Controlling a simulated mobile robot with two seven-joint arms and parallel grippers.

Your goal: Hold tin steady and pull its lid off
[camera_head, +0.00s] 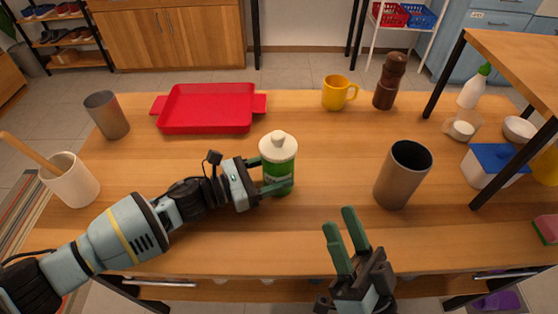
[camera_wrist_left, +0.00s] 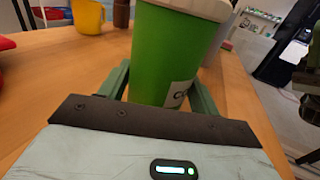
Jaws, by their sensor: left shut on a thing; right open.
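A green tin (camera_head: 279,183) with a white label and a white knobbed lid (camera_head: 278,147) stands upright on the wooden table, with the lid seated on top. My left gripper (camera_head: 277,187) reaches it from the left and is shut on its body below the lid. In the left wrist view the green tin (camera_wrist_left: 165,55) sits between the two green fingers, and only the lower edge of the lid (camera_wrist_left: 198,7) shows. My right gripper (camera_head: 342,240) is open and empty, at the table's front edge, to the right of the tin and nearer to me.
A grey metal cup (camera_head: 403,175) stands right of the tin. A red tray (camera_head: 207,108), yellow mug (camera_head: 336,93) and brown pepper mill (camera_head: 389,82) are behind. A blue-lidded box (camera_head: 491,166) is at the right. The table between the tin and the grey cup is clear.

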